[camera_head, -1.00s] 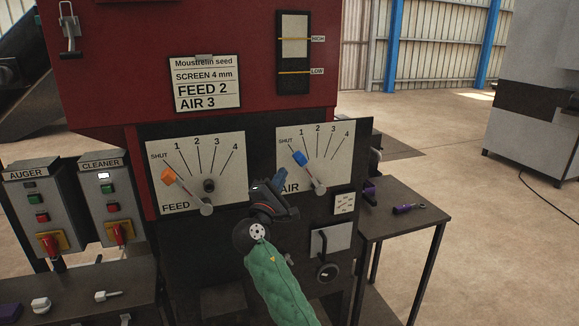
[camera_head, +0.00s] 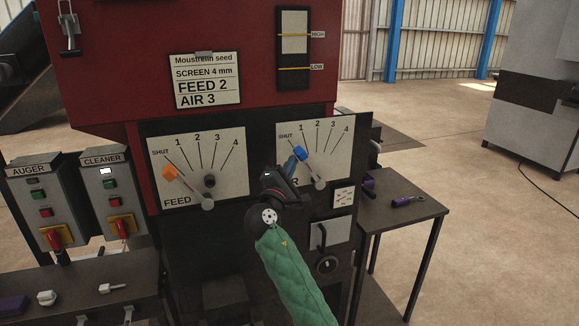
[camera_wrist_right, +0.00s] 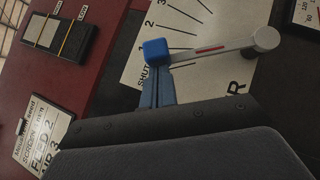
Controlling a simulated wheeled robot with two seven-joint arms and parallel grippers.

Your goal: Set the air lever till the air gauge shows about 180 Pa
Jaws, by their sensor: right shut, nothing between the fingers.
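The air lever (camera_head: 309,169) is a pale arm with a red stripe and a blue knob (camera_head: 299,154), on the white AIR plate (camera_head: 330,150). It points up left, close to the SHUT mark. My right gripper (camera_head: 294,160) is shut and empty, its blue fingertips at the knob's lower left. In the right wrist view the fingertips (camera_wrist_right: 157,86) are just below the blue knob (camera_wrist_right: 155,50); I cannot tell whether they touch. A small white gauge (camera_head: 343,197) sits lower right of the plate; its corner (camera_wrist_right: 306,14) shows in the wrist view. Its reading is not legible. My left gripper is out of view.
The FEED plate (camera_head: 200,165) with its orange-knobbed lever (camera_head: 188,188) is to the left. A card (camera_head: 206,80) above reads FEED 2, AIR 3. AUGER and CLEANER boxes are far left.

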